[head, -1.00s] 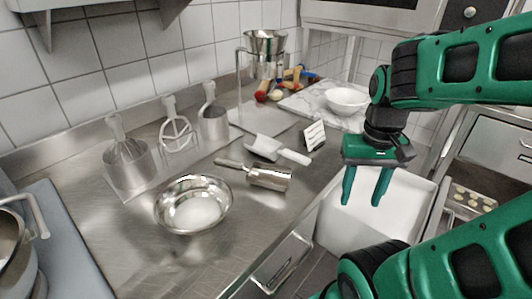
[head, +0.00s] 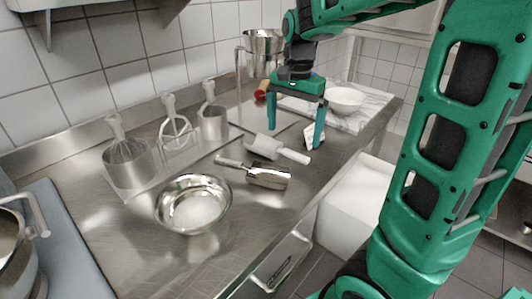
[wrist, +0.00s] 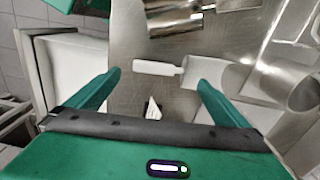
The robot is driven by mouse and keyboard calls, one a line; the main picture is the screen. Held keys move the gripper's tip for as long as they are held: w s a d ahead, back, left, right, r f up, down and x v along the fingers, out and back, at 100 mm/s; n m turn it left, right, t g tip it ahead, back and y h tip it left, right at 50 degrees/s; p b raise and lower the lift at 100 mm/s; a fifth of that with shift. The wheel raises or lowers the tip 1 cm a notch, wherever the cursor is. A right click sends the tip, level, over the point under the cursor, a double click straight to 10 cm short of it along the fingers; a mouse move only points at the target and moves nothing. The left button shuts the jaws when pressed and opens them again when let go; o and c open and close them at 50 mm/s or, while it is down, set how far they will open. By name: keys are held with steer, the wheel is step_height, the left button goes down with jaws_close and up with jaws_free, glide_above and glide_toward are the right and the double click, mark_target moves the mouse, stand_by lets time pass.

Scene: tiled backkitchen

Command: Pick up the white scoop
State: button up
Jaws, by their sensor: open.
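The white scoop (head: 265,146) lies on the steel counter, its handle pointing right in the head view. In the wrist view the white scoop (wrist: 212,72) has its handle at the left and its bowl at the right. My gripper (head: 295,148) is open and empty, above and just behind the scoop's handle in the head view. In the wrist view the fingers of my gripper (wrist: 158,75) stand wide apart, one on each side of the handle's outline. The gripper appears to be above the counter, not touching the scoop.
A metal scoop (head: 268,175) lies in front of the white scoop. A steel bowl (head: 194,205) stands nearer, at left. A small white card (head: 314,130) stands right behind the handle. A white bowl (head: 345,100) sits on a marble board (head: 372,112).

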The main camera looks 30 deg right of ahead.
mark_target(291, 153)
steer(key=shift+a+f, duration=0.1)
steer(key=shift+f, duration=3.7)
steer(key=c, duration=1.1)
